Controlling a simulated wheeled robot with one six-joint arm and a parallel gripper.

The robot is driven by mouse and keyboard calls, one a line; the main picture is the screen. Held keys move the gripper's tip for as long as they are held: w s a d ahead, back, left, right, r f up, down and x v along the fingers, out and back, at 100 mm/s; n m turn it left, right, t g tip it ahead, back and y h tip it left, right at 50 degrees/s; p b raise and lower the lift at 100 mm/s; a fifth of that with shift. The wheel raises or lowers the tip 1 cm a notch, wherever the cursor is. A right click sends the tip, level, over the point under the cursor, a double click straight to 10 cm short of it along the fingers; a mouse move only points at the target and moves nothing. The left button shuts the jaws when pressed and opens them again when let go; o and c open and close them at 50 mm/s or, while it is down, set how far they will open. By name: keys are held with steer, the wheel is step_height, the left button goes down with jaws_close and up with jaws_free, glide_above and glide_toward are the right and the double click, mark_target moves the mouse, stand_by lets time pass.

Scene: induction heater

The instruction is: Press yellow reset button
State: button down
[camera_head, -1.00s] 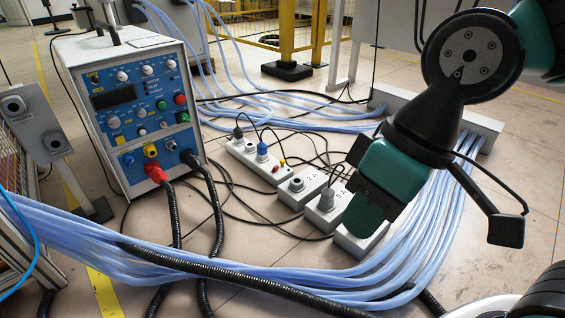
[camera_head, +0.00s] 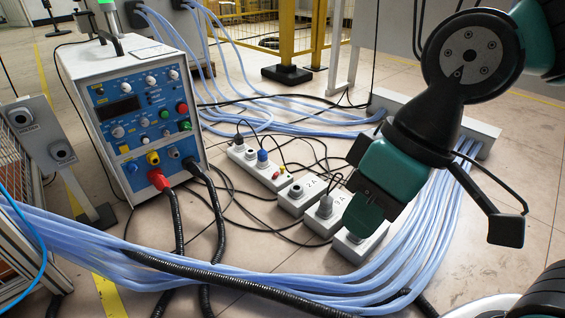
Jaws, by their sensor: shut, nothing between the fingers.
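The blue front panel (camera_head: 140,115) of the white heater box (camera_head: 78,115) stands at the left in the head view. It carries several knobs and coloured buttons. A yellow round part (camera_head: 153,158) sits low on the panel above the red plug (camera_head: 158,180). A small yellow-orange part (camera_head: 124,149) sits to its left. The labels are too small to read, so I cannot tell which is the reset button. My gripper (camera_head: 363,215) is shut and empty. It points down over the small grey boxes, well right of the panel and apart from it.
A power strip (camera_head: 259,166) with plugs and small red and yellow parts lies on the floor between panel and gripper. Grey socket boxes (camera_head: 298,195) stand beside it. Blue hoses (camera_head: 235,283) cross the foreground. A grey post box (camera_head: 35,130) stands left of the heater.

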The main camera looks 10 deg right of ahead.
step_height(320, 180, up, 24)
steer(key=p, duration=2.1)
steer(key=shift+f+p, duration=0.2)
steer(key=shift+p, duration=0.1)
